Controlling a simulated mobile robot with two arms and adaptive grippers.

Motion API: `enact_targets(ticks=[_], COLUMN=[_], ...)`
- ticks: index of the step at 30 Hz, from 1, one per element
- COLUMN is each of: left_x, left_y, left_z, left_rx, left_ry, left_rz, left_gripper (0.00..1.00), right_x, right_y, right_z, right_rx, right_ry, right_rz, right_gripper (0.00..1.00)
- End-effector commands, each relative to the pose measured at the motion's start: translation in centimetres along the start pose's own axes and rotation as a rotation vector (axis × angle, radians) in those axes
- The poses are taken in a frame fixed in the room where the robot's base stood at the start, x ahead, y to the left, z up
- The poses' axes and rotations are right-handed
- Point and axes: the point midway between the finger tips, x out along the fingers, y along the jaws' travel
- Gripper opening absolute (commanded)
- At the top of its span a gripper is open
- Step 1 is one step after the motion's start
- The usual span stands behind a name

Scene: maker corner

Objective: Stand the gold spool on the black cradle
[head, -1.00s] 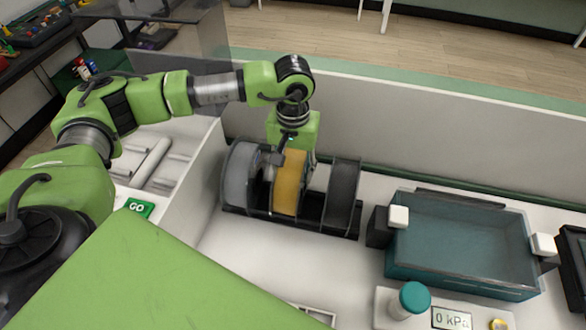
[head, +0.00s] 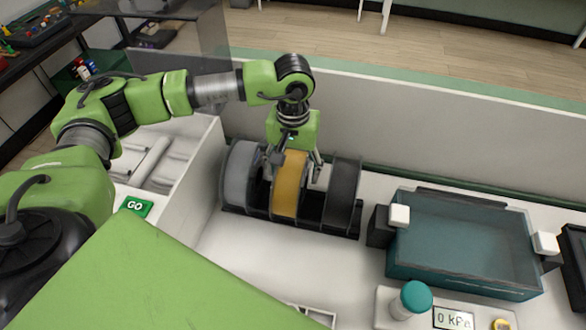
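The gold spool (head: 289,188) stands upright on the black cradle (head: 292,222), between a grey spool and a black spool, with a gap on each side. My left gripper (head: 295,160) is above the gold spool and points down. Its fingers are spread to either side of the spool's top and look clear of it. The lower part of the spool's seat in the cradle is partly hidden. My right gripper is out of view.
The grey spool (head: 241,175) and the black spool (head: 342,194) stand on the same cradle. A low grey wall (head: 420,140) runs behind. White table surface (head: 270,262) is clear in front.

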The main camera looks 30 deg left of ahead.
Motion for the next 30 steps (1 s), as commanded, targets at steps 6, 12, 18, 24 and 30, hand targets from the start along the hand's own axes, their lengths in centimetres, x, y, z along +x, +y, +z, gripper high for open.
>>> enact_targets(ticks=[6,12,18,24,30], left_x=[0.2,-1.8,-6.1,-9.9,-11.8], left_y=[-0.1,0.0,0.0,0.1,0.0], left_z=[0.1,0.0,0.0,0.0,0.0], left_rx=[0.0,-0.001,0.0,0.001,0.001], left_ry=[-0.005,0.0,0.002,0.002,-0.001], left_rz=[-0.003,0.0,0.001,0.001,0.0], left_gripper=[0.64,0.64,0.64,0.64,0.64], right_x=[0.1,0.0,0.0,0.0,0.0], right_y=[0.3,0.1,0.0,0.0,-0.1], right_z=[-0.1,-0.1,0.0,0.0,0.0], right_rx=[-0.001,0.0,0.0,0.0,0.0], right_ry=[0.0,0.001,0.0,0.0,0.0], right_rz=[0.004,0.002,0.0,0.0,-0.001], right_gripper=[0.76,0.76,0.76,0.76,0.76])
